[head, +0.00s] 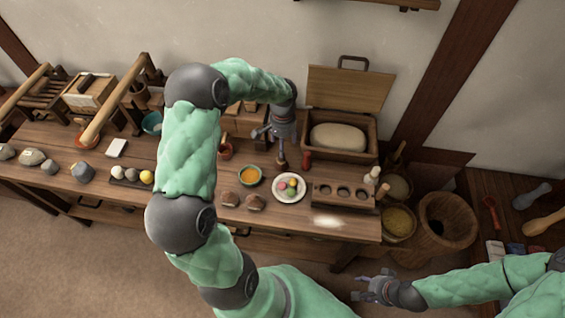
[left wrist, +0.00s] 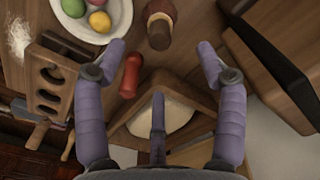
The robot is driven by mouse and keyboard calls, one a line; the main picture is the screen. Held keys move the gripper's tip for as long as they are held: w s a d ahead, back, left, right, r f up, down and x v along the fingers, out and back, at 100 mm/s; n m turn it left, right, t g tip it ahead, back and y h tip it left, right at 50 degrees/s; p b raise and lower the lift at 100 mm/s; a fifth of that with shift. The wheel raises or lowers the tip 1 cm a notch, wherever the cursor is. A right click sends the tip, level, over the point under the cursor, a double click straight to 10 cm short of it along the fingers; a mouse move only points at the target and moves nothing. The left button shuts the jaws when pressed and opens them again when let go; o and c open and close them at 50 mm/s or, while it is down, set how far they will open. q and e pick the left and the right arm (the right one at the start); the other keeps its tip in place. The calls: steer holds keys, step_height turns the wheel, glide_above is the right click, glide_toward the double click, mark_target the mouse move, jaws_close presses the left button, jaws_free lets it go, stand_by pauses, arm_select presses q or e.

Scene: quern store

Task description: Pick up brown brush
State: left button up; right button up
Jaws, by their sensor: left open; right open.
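A brown brush-like object (head: 282,160) with a round brown end and a pale band stands on the wooden workbench, just left of a red cylinder (head: 306,160). In the left wrist view the brush (left wrist: 158,30) lies ahead of my fingertips, roughly midway between them, with nothing gripped. My left gripper (head: 274,133) is open and reaches down just above the brush; it also shows in the left wrist view (left wrist: 160,50). My right gripper (head: 362,287) is open and empty, low in front of the bench at the right.
A box with an open lid (head: 343,150) holds a pale loaf-like mass behind the brush. A plate of coloured balls (head: 290,196), a green bowl (head: 249,176) and a holed wooden block (head: 342,196) stand nearby. Baskets and a wooden mortar (head: 447,222) stand right of the bench.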

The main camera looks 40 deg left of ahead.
arm_select(q)
steer(key=b, duration=0.2)
glide_above(281, 164)
steer(key=w, duration=0.2)
steer(key=f, duration=0.5)
steer(key=shift+a, duration=0.4)
steer(key=f, duration=0.1)
steer(key=f+b, duration=0.1)
steer(key=f, duration=0.2)
steer(key=shift+s+a+b, duration=0.1)
steer(key=shift+s+b, duration=0.2)
steer(key=shift+f, duration=0.55)
steer(key=shift+r, duration=0.1)
steer(key=c, duration=1.2)
